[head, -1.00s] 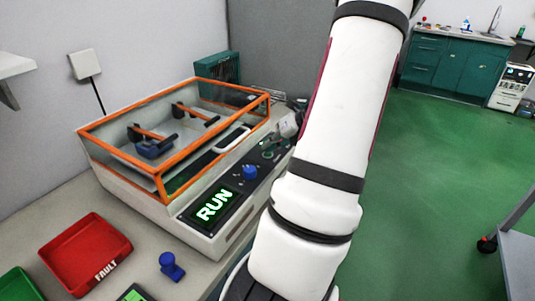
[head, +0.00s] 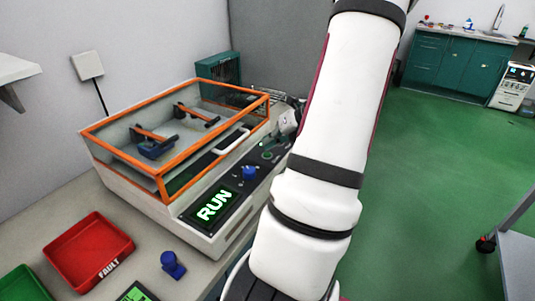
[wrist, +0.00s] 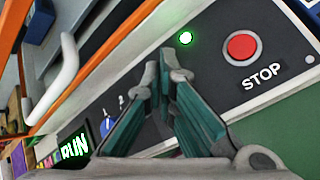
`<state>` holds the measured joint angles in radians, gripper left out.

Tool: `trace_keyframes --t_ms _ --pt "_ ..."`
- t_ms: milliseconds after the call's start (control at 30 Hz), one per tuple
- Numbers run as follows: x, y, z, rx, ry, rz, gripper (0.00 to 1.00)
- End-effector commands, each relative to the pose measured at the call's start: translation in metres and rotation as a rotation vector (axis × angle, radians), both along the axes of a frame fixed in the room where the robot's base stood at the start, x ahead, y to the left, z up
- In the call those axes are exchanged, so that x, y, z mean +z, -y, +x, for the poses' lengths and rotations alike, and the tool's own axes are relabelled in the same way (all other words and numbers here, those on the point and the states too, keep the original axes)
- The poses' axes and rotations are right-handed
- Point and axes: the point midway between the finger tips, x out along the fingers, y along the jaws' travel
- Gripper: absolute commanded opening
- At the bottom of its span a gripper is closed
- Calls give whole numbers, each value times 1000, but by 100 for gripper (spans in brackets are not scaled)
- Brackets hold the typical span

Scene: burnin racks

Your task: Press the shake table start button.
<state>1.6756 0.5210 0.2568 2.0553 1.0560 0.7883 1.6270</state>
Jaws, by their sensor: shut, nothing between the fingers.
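The shake table (head: 150,187) is a white box with an orange-framed clear cover. Its dark front panel has a display (head: 213,205) lit green with RUN, also in the wrist view (wrist: 75,148). A small round green light (wrist: 185,38) glows on the panel, left of a red STOP button (wrist: 241,46). My gripper (wrist: 167,62) is shut and empty, its teal fingers over the panel just below the green light. I cannot tell whether the tips touch the panel. In the head view my arm hides much of the panel's right end.
A blue knob (head: 249,173) sits on the panel, and a white handle (wrist: 67,75) on the cover. A red FAULT tray (head: 88,252), a green tray (head: 20,285) and a blue object (head: 172,265) stand on the bench. Open green floor lies to the right.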

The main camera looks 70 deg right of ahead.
Motion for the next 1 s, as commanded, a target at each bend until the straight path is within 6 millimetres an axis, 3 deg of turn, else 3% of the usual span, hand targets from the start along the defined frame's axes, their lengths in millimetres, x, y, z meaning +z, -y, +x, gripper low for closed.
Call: trace_keyframes --t_ms 633,1000 --pt "49 0 -1 2 -1 -1 0" --pt "50 0 0 0 0 0 0"
